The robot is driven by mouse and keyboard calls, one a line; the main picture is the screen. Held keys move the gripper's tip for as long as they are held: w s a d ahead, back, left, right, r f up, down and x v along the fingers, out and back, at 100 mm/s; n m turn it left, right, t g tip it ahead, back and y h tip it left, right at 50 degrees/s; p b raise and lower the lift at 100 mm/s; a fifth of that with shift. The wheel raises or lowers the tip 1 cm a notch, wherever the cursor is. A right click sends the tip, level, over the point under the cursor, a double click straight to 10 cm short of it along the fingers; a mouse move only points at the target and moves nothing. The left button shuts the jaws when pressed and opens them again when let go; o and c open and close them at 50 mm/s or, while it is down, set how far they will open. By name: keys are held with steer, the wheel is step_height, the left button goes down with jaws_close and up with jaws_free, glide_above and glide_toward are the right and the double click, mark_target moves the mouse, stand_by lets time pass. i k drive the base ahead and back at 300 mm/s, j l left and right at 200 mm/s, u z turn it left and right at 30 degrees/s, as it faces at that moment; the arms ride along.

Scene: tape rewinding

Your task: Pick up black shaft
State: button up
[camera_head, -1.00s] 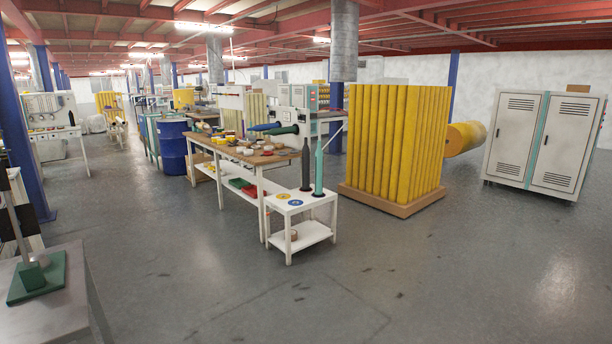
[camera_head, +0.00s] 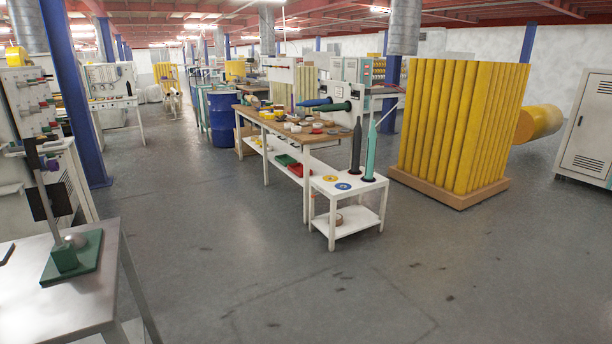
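The black shaft (camera_head: 356,150) stands upright near the back of a small white two-level table (camera_head: 346,204). A teal shaft (camera_head: 371,150) stands upright just right of it, with a thin light rod above. Blue and yellow discs lie on the same tabletop. A blue shaft and a dark green shaft (camera_head: 327,108) lie near-horizontal at the machine behind the long workbench. My gripper is not in view.
A long wooden-topped workbench (camera_head: 322,138) adjoins the small table. A pallet of yellow rolls (camera_head: 460,125) stands to its right. A metal table (camera_head: 110,290) with a green-based stand (camera_head: 75,255) is at near left. Floor (camera_head: 250,260) between is clear.

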mark_target(354, 170)
steer(key=i, duration=2.2)
steer(key=i+j, duration=0.1)
steer(key=i, duration=2.1)
steer(key=l+z, duration=0.05)
steer(key=l, duration=0.05)
